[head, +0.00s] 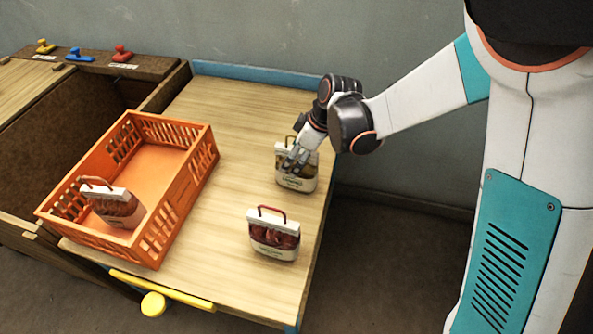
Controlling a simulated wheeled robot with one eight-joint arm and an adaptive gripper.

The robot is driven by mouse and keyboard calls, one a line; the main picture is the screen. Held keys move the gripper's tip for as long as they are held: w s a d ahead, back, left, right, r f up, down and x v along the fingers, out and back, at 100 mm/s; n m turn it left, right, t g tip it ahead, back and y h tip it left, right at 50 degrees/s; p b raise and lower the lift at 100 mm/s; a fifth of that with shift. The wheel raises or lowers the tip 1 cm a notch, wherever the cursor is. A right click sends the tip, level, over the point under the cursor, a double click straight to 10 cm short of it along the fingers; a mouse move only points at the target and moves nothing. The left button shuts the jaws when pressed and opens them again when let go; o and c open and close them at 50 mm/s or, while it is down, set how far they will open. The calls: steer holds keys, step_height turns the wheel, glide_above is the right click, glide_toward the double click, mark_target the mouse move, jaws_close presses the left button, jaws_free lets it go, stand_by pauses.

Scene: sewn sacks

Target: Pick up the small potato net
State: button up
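A small net pack with a white label band, a handle and yellowish-brown contents, which looks like the potato net (309,183), stands upright on the table near its right edge. My gripper (293,165) reaches down at this pack from above, its fingers in front of the pack's upper part. The fingers overlap the pack's handle and label, so I cannot tell whether they grip it or only lie near it. The pack's base appears to rest on the table.
A similar pack with reddish contents and a red handle (273,236) stands closer on the table. An orange crate (196,160) at left holds another reddish pack (113,204). The table (235,120) is clear between crate and packs. A yellow bar (160,290) edges the front.

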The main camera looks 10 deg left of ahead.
jaws_close()
steer(key=shift+r, duration=0.15)
